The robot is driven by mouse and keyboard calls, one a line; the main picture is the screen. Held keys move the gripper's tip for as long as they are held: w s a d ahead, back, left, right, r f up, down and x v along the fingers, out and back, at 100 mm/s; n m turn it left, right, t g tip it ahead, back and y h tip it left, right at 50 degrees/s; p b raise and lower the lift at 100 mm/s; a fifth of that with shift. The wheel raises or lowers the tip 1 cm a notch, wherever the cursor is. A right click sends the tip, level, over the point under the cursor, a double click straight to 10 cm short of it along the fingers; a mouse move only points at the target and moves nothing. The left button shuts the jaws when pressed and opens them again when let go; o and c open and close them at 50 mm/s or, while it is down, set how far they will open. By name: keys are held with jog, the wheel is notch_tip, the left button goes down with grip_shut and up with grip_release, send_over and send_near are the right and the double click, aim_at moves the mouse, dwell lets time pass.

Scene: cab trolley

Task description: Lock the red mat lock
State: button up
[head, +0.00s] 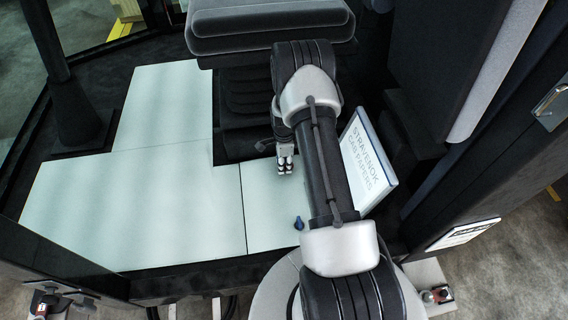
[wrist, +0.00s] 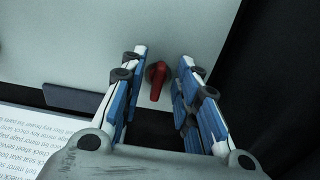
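The red mat lock (wrist: 157,82) is a small red lever on a dark round base, near the edge of the pale mat (wrist: 210,35) in the wrist view. Its lever runs nearly up and down in that picture, with a slight tilt. My gripper (wrist: 163,57) is open, with one blue-padded finger on each side of the lever and a visible gap to both. In the head view my gripper (head: 285,168) points down over the pale mat (head: 262,200) beside the seat. The red lock cannot be made out there; my gripper or arm may hide it.
A blue knob (head: 299,223) stands on the mat nearer the front. A white folder marked "Stravenok cab papers" (head: 368,165) stands right of my arm. The dark seat (head: 265,30) is behind my gripper. A printed sheet (wrist: 35,145) shows lower left in the wrist view.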

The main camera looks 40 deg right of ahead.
notch_tip(320, 180, up, 7)
jog(key=shift+f, duration=0.1)
dwell(0.7)
